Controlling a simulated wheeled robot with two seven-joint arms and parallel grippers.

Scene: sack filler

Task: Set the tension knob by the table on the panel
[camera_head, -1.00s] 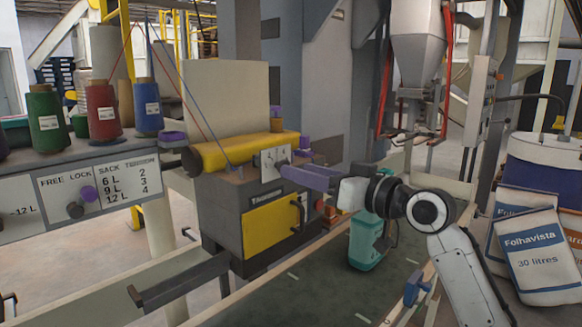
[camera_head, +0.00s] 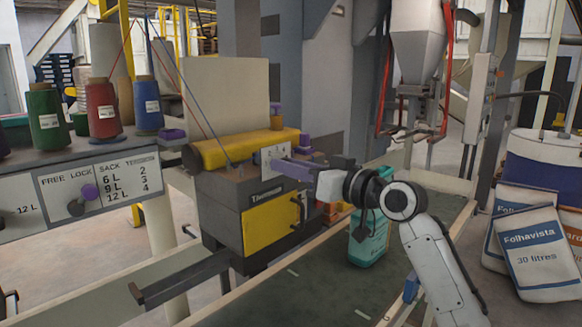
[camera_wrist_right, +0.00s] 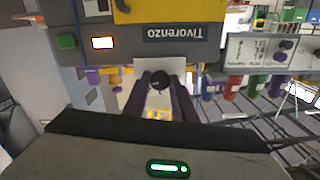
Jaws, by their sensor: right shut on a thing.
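The tension knob (camera_wrist_right: 160,81) is a dark round knob on a pale dial plate on the sewing machine's front. In the wrist view it sits between the dark purple fingers of my right gripper (camera_wrist_right: 167,90), which is shut on it. In the head view the right gripper (camera_head: 285,167) reaches the dial plate (camera_head: 270,153) from the right, and its fingers hide the knob. The plate's marks are too small to read surely. The panel (camera_head: 115,182) at left carries a table: sack 6 L, 9 L, 12 L beside tension 2, 3, 4. My left gripper is out of view.
A teal object (camera_head: 368,240) stands below my right arm. Folhavista sacks (camera_head: 535,255) stand at right. A grey bar (camera_head: 180,280) juts out in front.

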